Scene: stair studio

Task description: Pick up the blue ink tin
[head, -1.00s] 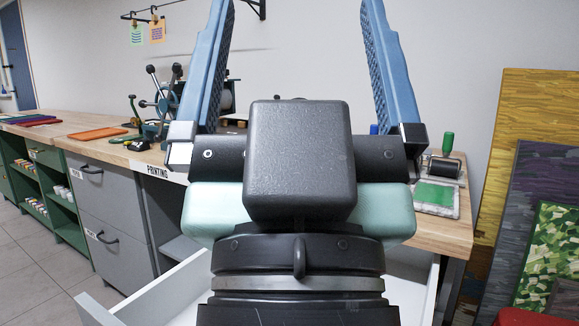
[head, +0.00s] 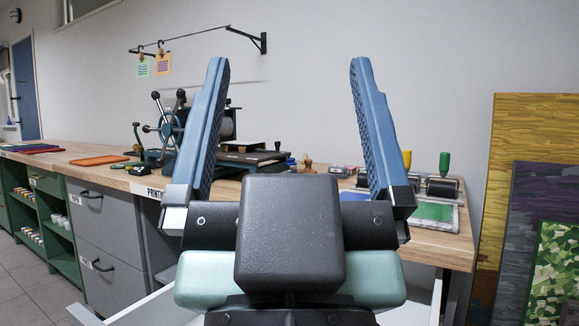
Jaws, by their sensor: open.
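My gripper (head: 290,66) is open and empty. Its two blue fingers point up, wide apart, in front of the wall and the wooden worktop (head: 115,171). I cannot make out a blue ink tin for certain. An open white drawer (head: 150,303) lies below the worktop, and my gripper and wrist hide most of its inside. A small blue item (head: 291,162) stands on the worktop between the fingers, too small to identify.
A printing press (head: 170,130) stands on the worktop at the left. An inking slab with green ink (head: 435,211) and rollers with yellow and green (head: 444,162) handles are at the right end. Coloured panels (head: 540,130) lean against the right wall. Green shelves (head: 60,220) are at the left.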

